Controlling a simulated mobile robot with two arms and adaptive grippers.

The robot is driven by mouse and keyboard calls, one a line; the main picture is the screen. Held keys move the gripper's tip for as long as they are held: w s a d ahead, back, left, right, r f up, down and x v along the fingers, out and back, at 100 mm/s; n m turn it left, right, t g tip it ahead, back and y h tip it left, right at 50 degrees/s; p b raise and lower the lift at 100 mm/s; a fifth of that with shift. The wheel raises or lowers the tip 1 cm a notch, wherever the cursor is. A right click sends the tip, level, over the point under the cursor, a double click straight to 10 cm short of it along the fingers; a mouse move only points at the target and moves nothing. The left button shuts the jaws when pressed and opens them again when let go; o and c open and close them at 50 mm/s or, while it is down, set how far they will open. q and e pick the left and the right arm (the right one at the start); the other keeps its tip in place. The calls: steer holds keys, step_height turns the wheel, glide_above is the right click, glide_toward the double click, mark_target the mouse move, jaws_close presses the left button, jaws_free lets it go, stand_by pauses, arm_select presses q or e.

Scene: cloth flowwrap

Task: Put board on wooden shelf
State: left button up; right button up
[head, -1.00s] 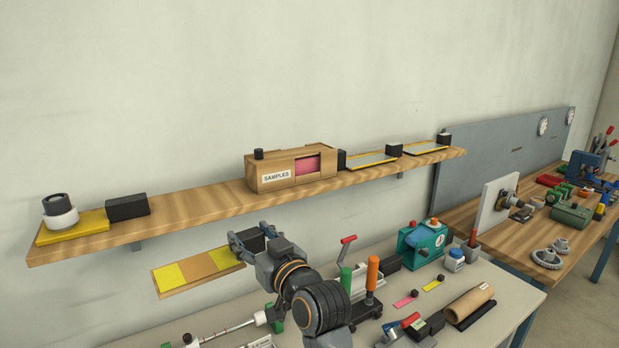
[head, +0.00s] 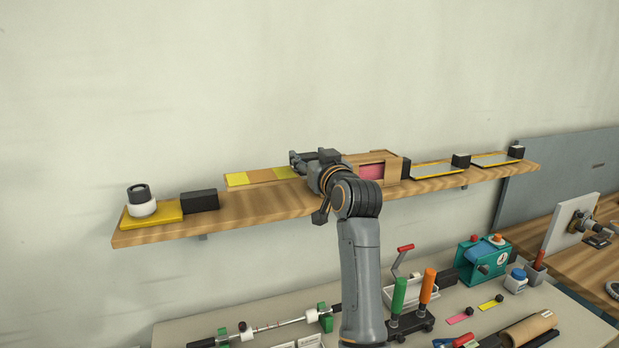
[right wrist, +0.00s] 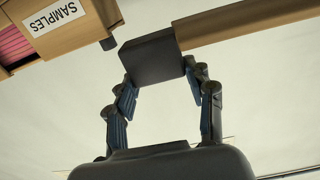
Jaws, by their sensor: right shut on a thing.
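The board (head: 262,177) is a flat wooden strip with yellow patches and a black end block. In the right wrist view its black block (right wrist: 150,57) sits between my fingers, with the wooden part (right wrist: 245,22) extending right. My right gripper (head: 299,161) is shut on this block; its fingers also show in the right wrist view (right wrist: 160,88). The board appears at the height of the wooden shelf (head: 250,208), over its rear side; I cannot tell whether they touch. My arm hides part of the shelf. My left gripper is out of view.
The SAMPLES box (head: 378,160) stands close right of my gripper and also shows in the right wrist view (right wrist: 52,16). A black block (head: 199,201) and a yellow plate (head: 170,218) are at the shelf's left. The workbench below is cluttered.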

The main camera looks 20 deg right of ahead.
steer(key=w+f, duration=0.2)
steer(key=w+f+p, duration=0.1)
steer(key=w+f, duration=0.1)
steer(key=f, duration=0.1)
steer(key=shift+w+f, duration=0.1)
steer(key=shift+f, duration=0.05)
step_height(320, 180, down, 3)
steer(key=shift+w+f+p, duration=0.1)
steer(key=shift+w+p, duration=0.05)
steer(key=shift+p, duration=1.05)
steer(key=shift+f, duration=0.1)
steer(key=shift+f, duration=0.1)
steer(key=o, duration=1)
steer(key=shift+c, duration=0.2)
